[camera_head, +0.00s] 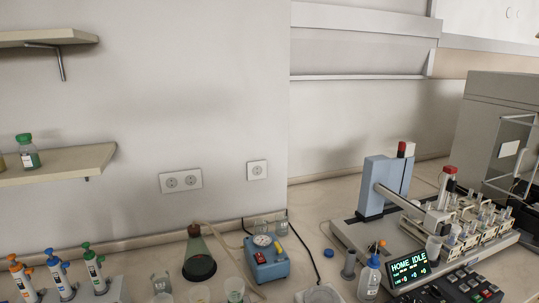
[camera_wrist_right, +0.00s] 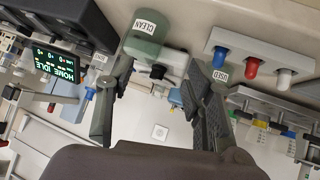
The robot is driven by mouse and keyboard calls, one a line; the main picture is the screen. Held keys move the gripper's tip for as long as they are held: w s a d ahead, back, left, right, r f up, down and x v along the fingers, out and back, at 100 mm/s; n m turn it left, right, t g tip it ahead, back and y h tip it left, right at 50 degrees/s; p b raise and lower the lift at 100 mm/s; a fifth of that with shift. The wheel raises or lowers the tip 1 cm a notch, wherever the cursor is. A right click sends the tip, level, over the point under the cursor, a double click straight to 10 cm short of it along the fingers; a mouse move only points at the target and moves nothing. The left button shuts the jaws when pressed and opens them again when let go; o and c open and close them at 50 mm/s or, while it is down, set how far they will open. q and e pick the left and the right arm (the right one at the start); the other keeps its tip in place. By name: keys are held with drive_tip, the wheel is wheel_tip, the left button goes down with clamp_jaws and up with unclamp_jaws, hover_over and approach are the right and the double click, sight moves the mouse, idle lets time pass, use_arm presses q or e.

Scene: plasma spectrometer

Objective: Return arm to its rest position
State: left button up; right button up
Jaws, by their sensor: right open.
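My right gripper (camera_wrist_right: 160,78) shows in the right wrist view with its two dark fingers spread apart and nothing between them. Neither of my grippers shows in the head view. In the head view, the blue-grey sampler (camera_head: 385,185) stands at the right with its pale arm (camera_head: 405,202) reaching over the tube racks. A small screen (camera_head: 411,268) in front of it reads HOME IDLE. The same screen shows in the right wrist view (camera_wrist_right: 58,65), turned over.
Beyond the fingers are a green container labelled CLEAN (camera_wrist_right: 145,35), a label reading USED (camera_wrist_right: 221,76) and a white strip with coloured knobs (camera_wrist_right: 262,55). In the head view, pipettes (camera_head: 60,275), a flask (camera_head: 198,258) and a blue device (camera_head: 266,260) crowd the bench.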

drive_tip(key=s+d+f+g, duration=0.1)
drive_tip(key=s+f+g, duration=0.2)
drive_tip(key=s, duration=0.5)
drive_tip(key=s+d+f+g, duration=0.1)
drive_tip(key=s+f+g, duration=0.25)
drive_tip(key=s, duration=0.55)
wheel_tip(320, 180, down, 28)
drive_tip(key=s+f+g+b, duration=0.1)
drive_tip(key=g+b, duration=0.1)
drive_tip(key=s+d+f+b, duration=0.1)
drive_tip(key=s+d+f, duration=0.1)
drive_tip(key=s+f, duration=1.4)
drive_tip(key=shift+s+d+f+g, duration=0.25)
drive_tip(key=shift+g, duration=0.1)
